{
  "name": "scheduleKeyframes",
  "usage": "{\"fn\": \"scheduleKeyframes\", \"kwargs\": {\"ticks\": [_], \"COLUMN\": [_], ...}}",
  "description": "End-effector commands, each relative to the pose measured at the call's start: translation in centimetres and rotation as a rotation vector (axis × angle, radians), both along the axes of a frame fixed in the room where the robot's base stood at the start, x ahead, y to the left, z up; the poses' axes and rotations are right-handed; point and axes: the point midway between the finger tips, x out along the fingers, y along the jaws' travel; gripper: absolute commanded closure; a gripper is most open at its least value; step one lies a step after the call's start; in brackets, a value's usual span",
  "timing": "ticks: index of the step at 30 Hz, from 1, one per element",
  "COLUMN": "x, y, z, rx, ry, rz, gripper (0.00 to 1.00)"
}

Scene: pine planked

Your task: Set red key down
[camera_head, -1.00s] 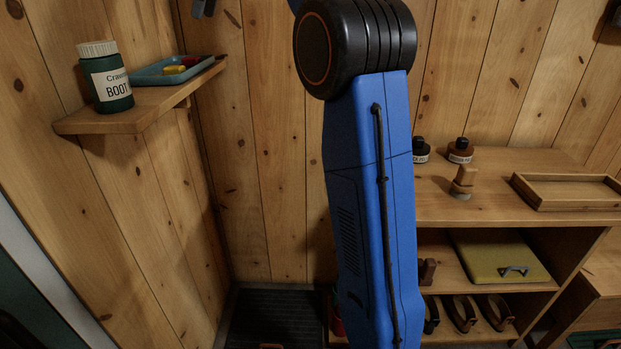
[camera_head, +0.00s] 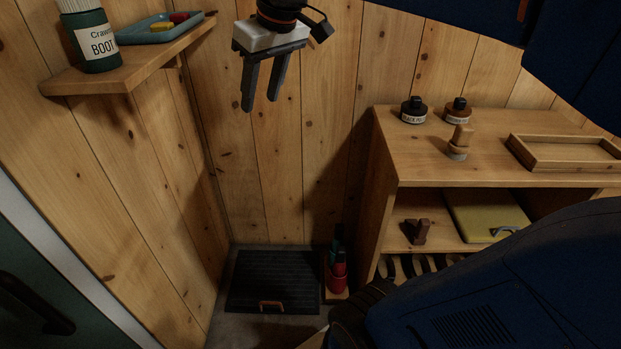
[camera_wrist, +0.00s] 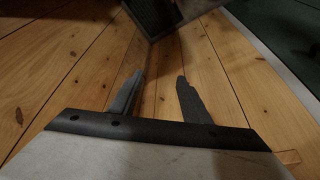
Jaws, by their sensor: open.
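A small red object (camera_head: 180,17), possibly the red key, lies in the blue tray (camera_head: 140,38) on the wall shelf at upper left. A yellow piece (camera_head: 162,27) lies beside it. They are too small to make out their shape. My gripper (camera_head: 260,106) hangs fingers down, right of the shelf and in front of the back wall. It is open, with nothing between its fingers. In the wrist view my gripper (camera_wrist: 160,78) also shows empty, its two fingers apart over planks. The tray is not visible in that view.
A dark green jar (camera_head: 97,45) stands on the shelf (camera_head: 150,69), left of the tray. At right, a wooden bench (camera_head: 420,160) holds two dark bottles, a brush and a wooden tray (camera_head: 560,165). A dark mat (camera_head: 270,280) lies on the floor. My arm covers the lower right.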

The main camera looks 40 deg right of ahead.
Motion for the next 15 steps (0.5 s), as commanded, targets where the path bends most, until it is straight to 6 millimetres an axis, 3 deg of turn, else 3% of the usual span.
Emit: {"fn": "scheduleKeyframes", "kwargs": {"ticks": [1,9,15], "x": [-1.9,-9.8,-13.4], "y": [-0.1,-1.0,-1.5], "z": [-2.1,-13.1,-18.8], "rx": [-0.002,-0.009,-0.009], "ry": [-0.002,-0.024,-0.037], "rz": [-0.024,-0.153,-0.209], "gripper": [0.57,0.57,0.57]}}
